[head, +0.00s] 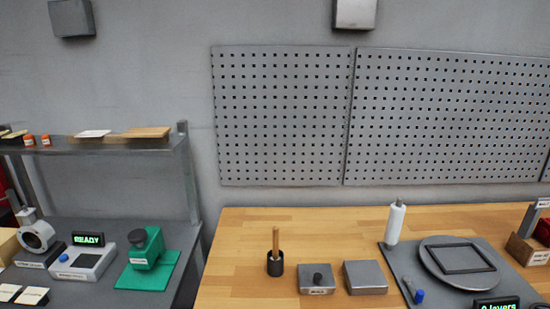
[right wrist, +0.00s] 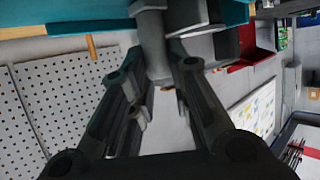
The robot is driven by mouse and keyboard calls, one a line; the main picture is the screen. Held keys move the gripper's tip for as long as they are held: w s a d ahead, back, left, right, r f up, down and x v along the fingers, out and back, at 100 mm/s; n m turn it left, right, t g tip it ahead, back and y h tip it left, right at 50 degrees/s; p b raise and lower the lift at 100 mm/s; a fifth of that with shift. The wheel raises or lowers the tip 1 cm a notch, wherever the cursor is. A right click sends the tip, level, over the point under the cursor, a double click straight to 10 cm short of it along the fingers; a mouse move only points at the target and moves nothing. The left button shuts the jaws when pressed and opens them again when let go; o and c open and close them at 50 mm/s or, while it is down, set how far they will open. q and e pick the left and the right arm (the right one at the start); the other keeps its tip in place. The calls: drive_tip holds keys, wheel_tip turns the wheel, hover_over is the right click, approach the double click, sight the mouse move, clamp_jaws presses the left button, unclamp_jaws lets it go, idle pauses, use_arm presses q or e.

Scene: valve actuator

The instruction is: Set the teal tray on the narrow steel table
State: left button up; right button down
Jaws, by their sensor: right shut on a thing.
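In the right wrist view my right gripper (right wrist: 153,65) is shut on a grey post-like handle (right wrist: 154,42). A teal surface, which looks like the teal tray (right wrist: 70,12), spans the top of that view beside the handle. Only part of it shows, and its contents cannot be made out clearly. The tray and both grippers are outside the head view. No table there can be clearly identified as the narrow steel table. My left gripper is in neither view.
In the head view a grey bench (head: 190,262) with a shelf (head: 110,144) stands left, holding a green fixture (head: 147,252) and devices. A wooden workbench (head: 235,235) holds a grey box (head: 365,277) and a turntable (head: 455,280). A pegboard (head: 280,120) hangs behind.

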drive_tip(key=w+d+r+m+t+h, duration=0.1)
drive_tip(key=w+d+r+m+h, duration=0.3)
drive_tip(key=d, duration=0.4)
drive_tip(key=w+d+r+m+t+h, duration=0.2)
drive_tip(key=w+d+r+m+h, duration=0.2)
drive_tip(key=d, duration=0.4)
wheel_tip(320, 180, up, 2)
drive_tip(key=shift+w+r+h, duration=0.15)
drive_tip(key=shift+w+h, duration=0.15)
drive_tip(key=shift+w, duration=0.45)
